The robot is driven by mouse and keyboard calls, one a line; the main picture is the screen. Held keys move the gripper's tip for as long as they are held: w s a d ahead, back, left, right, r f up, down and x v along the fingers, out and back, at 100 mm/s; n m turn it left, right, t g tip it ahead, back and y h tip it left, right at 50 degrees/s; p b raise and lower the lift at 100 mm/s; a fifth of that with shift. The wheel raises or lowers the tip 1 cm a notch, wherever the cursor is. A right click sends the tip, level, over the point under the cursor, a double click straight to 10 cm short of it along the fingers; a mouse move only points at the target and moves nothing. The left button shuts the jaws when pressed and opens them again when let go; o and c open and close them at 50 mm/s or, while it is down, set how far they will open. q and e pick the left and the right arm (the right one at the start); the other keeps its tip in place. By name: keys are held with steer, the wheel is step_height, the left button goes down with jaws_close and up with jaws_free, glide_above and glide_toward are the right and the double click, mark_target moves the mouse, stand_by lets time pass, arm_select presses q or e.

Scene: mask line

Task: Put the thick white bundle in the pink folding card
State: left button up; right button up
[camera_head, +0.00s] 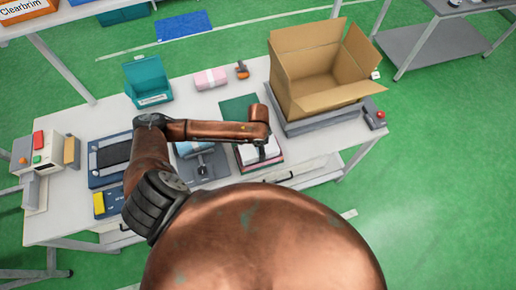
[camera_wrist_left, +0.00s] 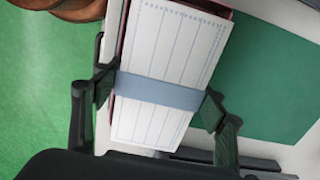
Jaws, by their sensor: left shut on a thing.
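The thick white bundle (camera_wrist_left: 150,125) has printed lines and a blue-grey band around its middle. My left gripper (camera_wrist_left: 158,98) is shut on it, one finger at each long side near the band. In the head view the bundle (camera_head: 271,149) shows under the left gripper (camera_head: 262,147), at the front of the table. A dark red or pink edge (camera_wrist_left: 208,6) shows beneath the bundle, probably the folding card. I cannot tell whether the bundle touches it. A dark green sheet (camera_wrist_left: 265,80) lies beside it. My right gripper is out of view.
An open cardboard box (camera_head: 318,95) stands on a grey platform at the right. A pink bundle with a white band (camera_head: 211,78), a stamp-like tool (camera_head: 242,70) and a teal box (camera_head: 148,80) lie behind. A blue-grey tray (camera_head: 106,158) is at the left.

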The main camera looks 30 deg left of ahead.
arm_select(q)
steer(key=o, duration=1.3)
steer(key=o, duration=0.4)
steer(key=shift+c, duration=0.2)
steer(key=shift+r, duration=0.1)
steer(key=shift+r+p, duration=1.9)
steer(key=shift+p, duration=0.5)
steer(key=shift+r+p, duration=1.55)
steer(key=shift+p, duration=0.45)
